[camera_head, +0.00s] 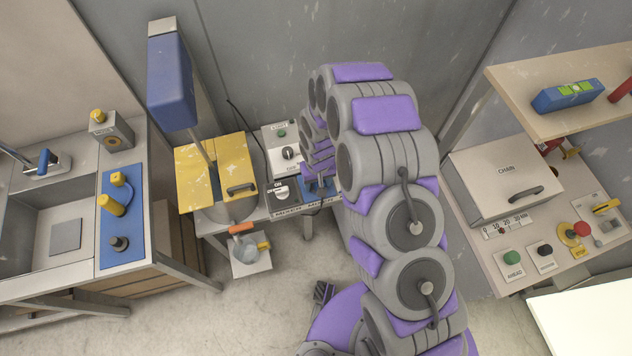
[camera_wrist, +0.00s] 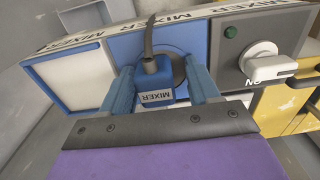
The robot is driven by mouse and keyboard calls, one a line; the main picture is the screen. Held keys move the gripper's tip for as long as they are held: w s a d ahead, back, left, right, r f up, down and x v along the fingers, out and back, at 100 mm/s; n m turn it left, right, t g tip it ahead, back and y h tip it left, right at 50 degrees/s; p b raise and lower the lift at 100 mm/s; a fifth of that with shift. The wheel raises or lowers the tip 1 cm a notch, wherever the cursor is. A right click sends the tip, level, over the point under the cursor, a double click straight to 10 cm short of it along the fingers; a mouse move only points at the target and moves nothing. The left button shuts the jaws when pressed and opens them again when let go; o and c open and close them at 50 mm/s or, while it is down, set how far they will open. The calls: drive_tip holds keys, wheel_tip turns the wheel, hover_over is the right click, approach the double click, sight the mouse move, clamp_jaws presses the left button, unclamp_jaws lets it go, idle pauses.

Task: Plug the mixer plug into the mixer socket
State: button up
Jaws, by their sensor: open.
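The blue mixer plug (camera_wrist: 157,82), labelled MIXER, shows in the wrist view with a dark cable rising from its top. It sits against the round dark mixer socket (camera_wrist: 178,68) on a blue panel (camera_wrist: 128,46); how deep it is in I cannot tell. My gripper (camera_wrist: 160,72) is open, with one blue finger on each side of the plug. In the head view my gripper (camera_head: 319,184) is at the low bench unit, and my arm hides most of the plug and socket.
Right of the socket in the wrist view is a grey panel with a white rotary switch (camera_wrist: 270,66) near ON and a green lamp (camera_wrist: 231,32). In the head view, the mixer with yellow lids (camera_head: 238,165) stands to the left. A chain machine (camera_head: 505,178) stands to the right.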

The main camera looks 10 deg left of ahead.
drive_tip(key=shift+w+d, duration=0.15)
drive_tip(key=shift+w, duration=0.05)
drive_tip(key=shift+w+r, duration=0.2)
drive_tip(key=shift+r, duration=0.25)
wheel_tip(320, 180, up, 16)
drive_tip(key=p, duration=0.1)
drive_tip(key=shift+s+r+p, duration=0.2)
drive_tip(key=shift+s+p, duration=0.05)
drive_tip(key=shift+p, duration=0.15)
idle(0.3)
